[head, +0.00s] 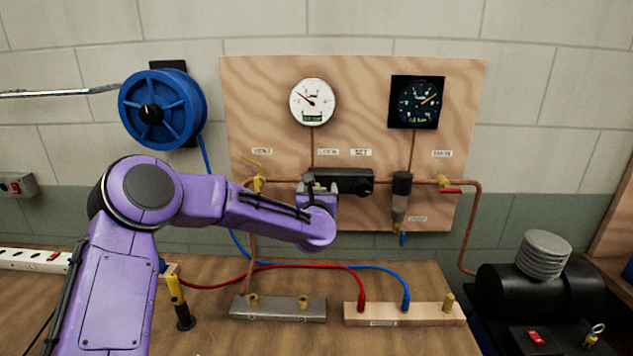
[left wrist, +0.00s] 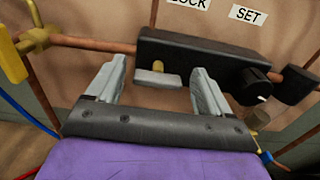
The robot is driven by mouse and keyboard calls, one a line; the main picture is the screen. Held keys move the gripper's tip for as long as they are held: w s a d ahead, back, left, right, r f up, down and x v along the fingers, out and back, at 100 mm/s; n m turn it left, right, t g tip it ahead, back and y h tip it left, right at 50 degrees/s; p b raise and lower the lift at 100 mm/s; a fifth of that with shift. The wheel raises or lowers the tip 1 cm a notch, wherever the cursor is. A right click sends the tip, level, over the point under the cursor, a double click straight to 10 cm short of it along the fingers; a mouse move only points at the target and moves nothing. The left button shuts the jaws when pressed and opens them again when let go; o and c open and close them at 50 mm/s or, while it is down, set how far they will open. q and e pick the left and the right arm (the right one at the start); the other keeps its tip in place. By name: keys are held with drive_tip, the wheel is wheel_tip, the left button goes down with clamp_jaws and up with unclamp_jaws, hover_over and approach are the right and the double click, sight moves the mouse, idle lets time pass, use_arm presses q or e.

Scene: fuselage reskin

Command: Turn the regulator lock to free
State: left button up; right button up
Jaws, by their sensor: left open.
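The regulator is a black block (head: 345,178) on the copper pipe of the plywood board, under the LOCK and SET labels; it also shows in the left wrist view (left wrist: 190,58). A small grey tab (left wrist: 158,79) with a brass pin sits on its lower left side and looks like the lock. A round black knob (left wrist: 251,85) with a white mark is at its right end. My left gripper (head: 319,186) is at the regulator's left part. Its two fingers stand open on either side of the grey tab, apart from it (left wrist: 160,80). My right gripper is out of view.
A yellow-handled valve (head: 259,180) is left of the regulator, and a red-handled valve (head: 449,186) and a filter bowl (head: 400,195) are right of it. Two gauges hang above. Red and blue hoses cross the bench (head: 210,338) below.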

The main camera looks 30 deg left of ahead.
use_arm(q)
drive_tip(key=shift+w+a+f, duration=0.1)
drive_tip(key=shift+w+a, duration=0.25)
drive_tip(key=shift+w, duration=0.2)
drive_tip(key=shift+s, duration=0.1)
drive_tip(key=c, duration=1)
drive_tip(key=shift+c, duration=0.2)
